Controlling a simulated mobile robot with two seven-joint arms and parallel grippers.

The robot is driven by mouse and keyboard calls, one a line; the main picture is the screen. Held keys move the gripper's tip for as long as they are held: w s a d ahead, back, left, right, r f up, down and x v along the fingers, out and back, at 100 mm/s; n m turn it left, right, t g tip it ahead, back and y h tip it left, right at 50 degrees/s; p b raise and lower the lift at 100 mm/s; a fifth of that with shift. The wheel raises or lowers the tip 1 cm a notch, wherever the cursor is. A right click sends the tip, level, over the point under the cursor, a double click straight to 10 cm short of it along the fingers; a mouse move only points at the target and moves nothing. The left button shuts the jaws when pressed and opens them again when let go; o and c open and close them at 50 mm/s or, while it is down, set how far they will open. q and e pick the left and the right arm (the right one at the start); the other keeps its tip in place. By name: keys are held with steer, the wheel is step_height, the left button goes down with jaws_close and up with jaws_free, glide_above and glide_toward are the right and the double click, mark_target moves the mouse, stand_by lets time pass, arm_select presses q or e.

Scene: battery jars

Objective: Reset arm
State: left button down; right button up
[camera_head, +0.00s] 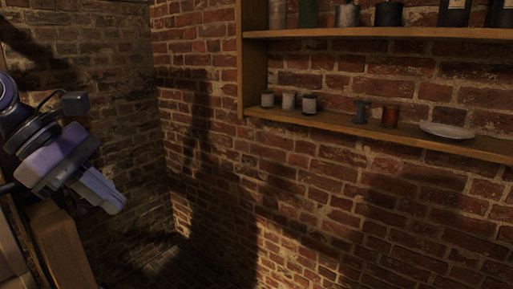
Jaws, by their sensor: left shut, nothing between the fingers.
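My left gripper (102,192) is at the left of the head view. Its fingers point down and to the right, and they are shut with nothing between them. It hangs in front of the dark brick wall, apart from the shelves. My right gripper is not in view. No battery can be made out.
An upper shelf (400,33) holds bottles. A wooden piece (62,250) stands below my left gripper. The middle is clear.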

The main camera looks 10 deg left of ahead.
arm_select(q)
steer(key=w+a+f+n+t+h, duration=0.1)
steer(key=w+f+n+t, duration=0.5)
steer(key=n, duration=0.7)
steer(key=w+f+n+t, duration=0.1)
steer(key=f+n+t, duration=0.2)
steer(key=n+t, duration=0.75)
steer(key=s+a+f+n+g+y, duration=0.1)
steer(key=s+f+n+g+y, duration=0.15)
steer(key=f+n+y, duration=0.4)
steer(key=s+a+f+n+g+y, duration=0.2)
steer(key=f+n+g+y, duration=0.1)
steer(key=f+n, duration=0.65)
steer(key=s+d+f+n+g+h, duration=0.1)
steer(key=s+d+f+n+g, duration=0.45)
steer(key=s, duration=0.35)
steer(key=s+d+f+n+g+h, duration=0.2)
steer(key=s+d+f+n+g, duration=0.4)
steer(key=s, duration=0.3)
steer(key=w+d+f+t+h+p, duration=0.1)
steer(key=w+d+f+t+p, duration=0.1)
steer(key=w+f+t, duration=0.4)
steer(key=shift+w+d+f+t, duration=0.2)
steer(key=shift+d+t, duration=0.4)
steer(key=shift+t, duration=0.15)
